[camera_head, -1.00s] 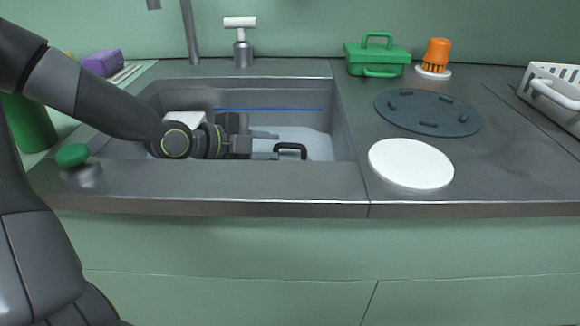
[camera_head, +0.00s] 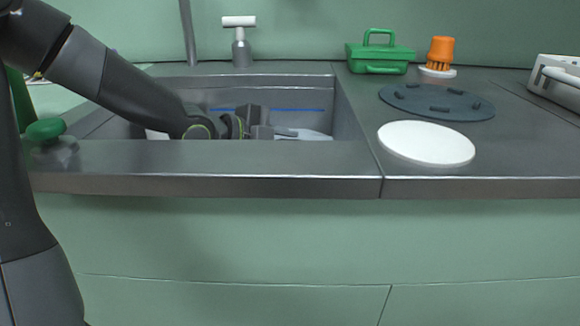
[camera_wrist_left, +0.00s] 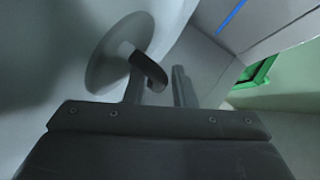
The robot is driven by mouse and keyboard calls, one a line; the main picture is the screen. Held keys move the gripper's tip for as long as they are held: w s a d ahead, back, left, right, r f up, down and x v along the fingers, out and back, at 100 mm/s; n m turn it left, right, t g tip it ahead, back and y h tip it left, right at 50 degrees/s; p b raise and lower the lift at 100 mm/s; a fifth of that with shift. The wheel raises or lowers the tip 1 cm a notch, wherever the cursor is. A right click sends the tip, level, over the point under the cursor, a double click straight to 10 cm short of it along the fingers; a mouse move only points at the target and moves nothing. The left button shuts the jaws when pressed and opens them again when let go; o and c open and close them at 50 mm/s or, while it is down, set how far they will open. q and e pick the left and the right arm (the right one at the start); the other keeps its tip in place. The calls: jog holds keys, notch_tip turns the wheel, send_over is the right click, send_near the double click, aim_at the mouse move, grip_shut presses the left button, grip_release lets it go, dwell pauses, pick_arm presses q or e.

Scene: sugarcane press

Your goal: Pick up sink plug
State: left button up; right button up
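The sink plug (camera_wrist_left: 104,58) shows in the left wrist view as a pale round disc with a dark arched handle (camera_wrist_left: 150,68). It is inside the sink (camera_head: 345,115); in the head view the sink's front rim hides it. My left gripper (camera_head: 284,133) reaches down into the sink. In the left wrist view, its two fingers (camera_wrist_left: 160,80) stand apart with a gap between them. The handle's end sits close to the left finger and partly in the gap; I cannot tell whether they touch. My right gripper is not in view.
The sink's raised walls and front rim surround the left arm. A tap (camera_head: 240,40) stands behind. A green-topped item (camera_head: 46,130) is at the left. On the right counter are a white disc (camera_head: 427,143), a dark round plate (camera_head: 437,102), a green box (camera_head: 379,60) and an orange item (camera_head: 441,52).

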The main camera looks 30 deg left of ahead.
pick_arm(q)
jog(key=shift+w, duration=0.1)
grip_shut()
jog(key=shift+r, duration=0.1)
dwell(0.3)
